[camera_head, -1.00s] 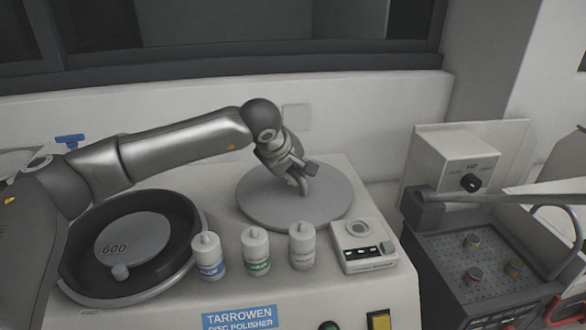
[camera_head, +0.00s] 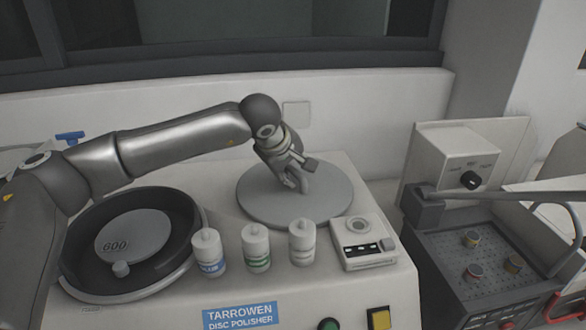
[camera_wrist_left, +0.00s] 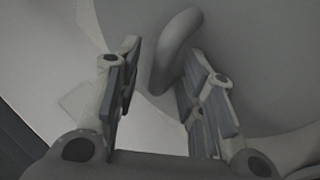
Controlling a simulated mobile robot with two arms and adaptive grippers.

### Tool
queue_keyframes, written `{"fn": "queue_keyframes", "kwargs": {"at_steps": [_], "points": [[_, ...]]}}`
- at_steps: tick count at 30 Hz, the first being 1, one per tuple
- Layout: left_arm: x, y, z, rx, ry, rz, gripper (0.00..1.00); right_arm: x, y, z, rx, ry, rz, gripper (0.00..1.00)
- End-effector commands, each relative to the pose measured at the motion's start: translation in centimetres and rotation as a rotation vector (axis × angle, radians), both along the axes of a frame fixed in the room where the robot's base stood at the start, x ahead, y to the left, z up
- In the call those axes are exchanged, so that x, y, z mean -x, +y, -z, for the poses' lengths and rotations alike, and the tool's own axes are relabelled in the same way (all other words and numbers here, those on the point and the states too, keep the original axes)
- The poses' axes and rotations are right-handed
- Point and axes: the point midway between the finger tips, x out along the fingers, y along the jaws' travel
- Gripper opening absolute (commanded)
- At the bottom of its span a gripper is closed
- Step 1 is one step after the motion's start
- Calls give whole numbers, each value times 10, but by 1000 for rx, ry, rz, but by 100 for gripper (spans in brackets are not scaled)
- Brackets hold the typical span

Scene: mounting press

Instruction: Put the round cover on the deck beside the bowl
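The round cover (camera_head: 258,205) is a flat grey disc with an arched handle. It lies flat on the white polisher deck, to the right of and slightly behind the black bowl (camera_head: 185,265), apart from it. My left gripper (camera_head: 296,181) is at the handle, above the middle of the cover. In the left wrist view its two fingers (camera_wrist_left: 160,100) are spread, with the handle (camera_wrist_left: 178,45) between and beyond them, nearer the right finger, with a gap to the left one. My right gripper is not in view.
Three bottles (camera_head: 256,250) stand along the deck's front, close before the cover. The bowl holds a grey disc marked 600 (camera_head: 140,232). A wall (camera_head: 370,105) rises behind the deck. A grey machine (camera_head: 470,250) stands at the right.

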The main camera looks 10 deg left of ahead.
Motion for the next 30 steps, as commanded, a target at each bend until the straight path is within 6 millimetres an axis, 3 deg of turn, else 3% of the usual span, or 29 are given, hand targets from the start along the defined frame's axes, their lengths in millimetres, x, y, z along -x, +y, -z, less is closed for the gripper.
{"fn": "queue_keyframes", "kwargs": {"at_steps": [15,21,30], "points": [[59,12,-81,2,-5,2,37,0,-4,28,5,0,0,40],[67,14,-93,1,-2,2,37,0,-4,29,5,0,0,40],[68,14,-94,1,-2,1,37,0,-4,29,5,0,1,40]]}}
